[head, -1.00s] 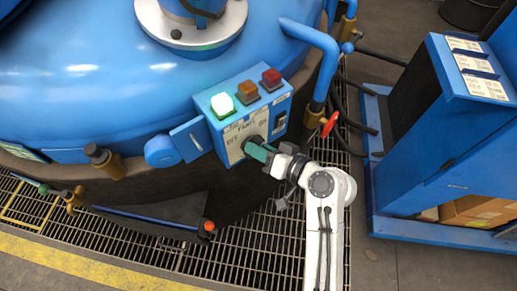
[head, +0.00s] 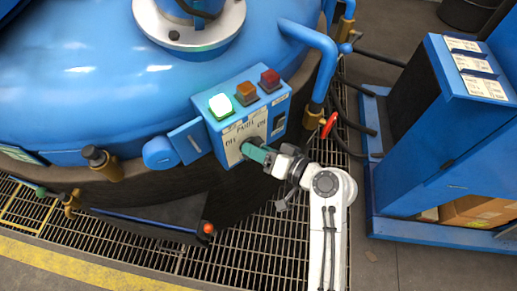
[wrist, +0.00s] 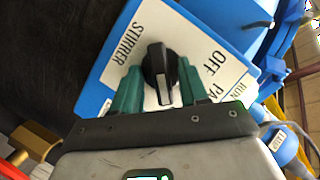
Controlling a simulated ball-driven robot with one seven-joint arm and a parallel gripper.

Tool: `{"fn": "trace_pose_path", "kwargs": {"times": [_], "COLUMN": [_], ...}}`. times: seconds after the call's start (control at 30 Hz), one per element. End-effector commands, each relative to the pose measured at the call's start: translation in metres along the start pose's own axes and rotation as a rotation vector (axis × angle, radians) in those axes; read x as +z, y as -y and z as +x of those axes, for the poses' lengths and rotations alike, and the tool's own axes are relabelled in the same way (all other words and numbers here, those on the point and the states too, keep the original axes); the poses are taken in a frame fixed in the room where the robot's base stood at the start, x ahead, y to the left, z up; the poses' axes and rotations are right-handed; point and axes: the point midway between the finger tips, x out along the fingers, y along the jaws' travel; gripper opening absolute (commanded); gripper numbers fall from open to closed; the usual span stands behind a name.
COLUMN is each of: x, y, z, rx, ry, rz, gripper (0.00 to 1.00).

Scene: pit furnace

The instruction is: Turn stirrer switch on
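The stirrer switch is a black rotary knob (wrist: 160,72) with a pale pointer line on the white face of a blue control box (head: 211,122). In the wrist view, STIRRER is printed left of the knob and OFF right of it; the pointer line faces my gripper. My gripper (wrist: 160,88) has its two green fingers on either side of the knob. They look open, with narrow gaps at the knob's sides; contact is not clear. In the head view my gripper (head: 254,150) reaches the box's front face and hides most of the knob.
A lit green lamp (head: 221,106), an orange lamp (head: 246,93) and a red lamp (head: 269,80) sit atop the box. The blue furnace lid (head: 90,75) rises behind. A blue pipe (head: 318,50) and red-handled valve (head: 329,124) are close right. A blue cabinet (head: 420,160) stands further right.

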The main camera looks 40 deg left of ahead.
Motion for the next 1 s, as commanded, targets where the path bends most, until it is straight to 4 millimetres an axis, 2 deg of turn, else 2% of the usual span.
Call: {"fn": "trace_pose_path", "kwargs": {"times": [0.23, 0.37, 0.8, 1.0], "x": [0.000, -0.001, 0.000, 0.000], "y": [0.001, 0.000, -0.001, -0.001], "z": [-0.001, -0.009, -0.087, -0.105], "rx": [-0.001, -0.001, 0.001, 0.000], "ry": [0.000, -0.002, -0.002, -0.001], "rz": [-0.001, -0.001, -0.001, 0.000], "gripper": [0.45, 0.45, 0.45, 0.45]}}
